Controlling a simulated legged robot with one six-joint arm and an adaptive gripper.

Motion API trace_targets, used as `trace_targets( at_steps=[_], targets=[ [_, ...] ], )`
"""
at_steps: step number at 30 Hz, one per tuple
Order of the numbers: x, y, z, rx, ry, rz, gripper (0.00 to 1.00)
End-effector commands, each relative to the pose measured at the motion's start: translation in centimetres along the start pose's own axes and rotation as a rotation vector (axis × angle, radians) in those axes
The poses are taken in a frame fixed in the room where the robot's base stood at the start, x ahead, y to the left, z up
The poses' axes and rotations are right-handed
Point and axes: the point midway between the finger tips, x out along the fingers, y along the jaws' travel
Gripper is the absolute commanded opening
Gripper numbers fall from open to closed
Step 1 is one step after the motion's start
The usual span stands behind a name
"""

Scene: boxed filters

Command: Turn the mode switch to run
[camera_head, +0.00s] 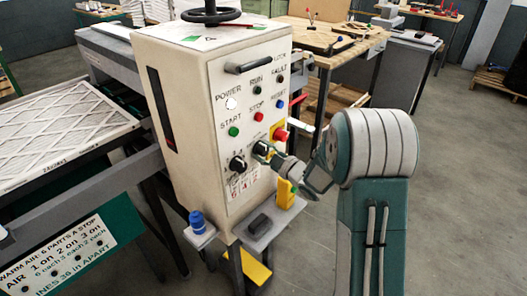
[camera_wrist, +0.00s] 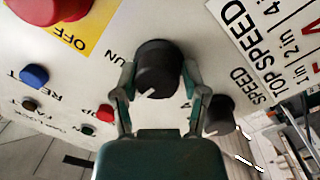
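The mode switch is a round black knob (camera_wrist: 158,68) with a white pointer line on the white panel. In the wrist view the pointer points down and slightly left; a partly covered label ending in "UN" is at its upper left. My gripper (camera_wrist: 158,80) has one finger on each side of the knob, close against it, and appears shut on it. In the head view my gripper (camera_head: 266,153) reaches the panel from the right and partly covers the switch.
The black speed knob (camera_wrist: 219,115) is close beside my right finger in the wrist view. The red button on yellow (camera_head: 279,134) is just above my gripper in the head view. The white control cabinet (camera_head: 185,70) has several small buttons. Open floor (camera_head: 450,180) lies right.

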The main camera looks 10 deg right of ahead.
Motion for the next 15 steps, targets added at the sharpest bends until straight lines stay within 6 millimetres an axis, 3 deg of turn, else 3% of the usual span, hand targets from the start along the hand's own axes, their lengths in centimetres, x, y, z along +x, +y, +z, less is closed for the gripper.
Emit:
trace_targets(
  at_steps=[15],
  targets=[
    [0.12, 0.09, 0.08, 0.031, -0.005, 0.001, 0.07]
  ],
)
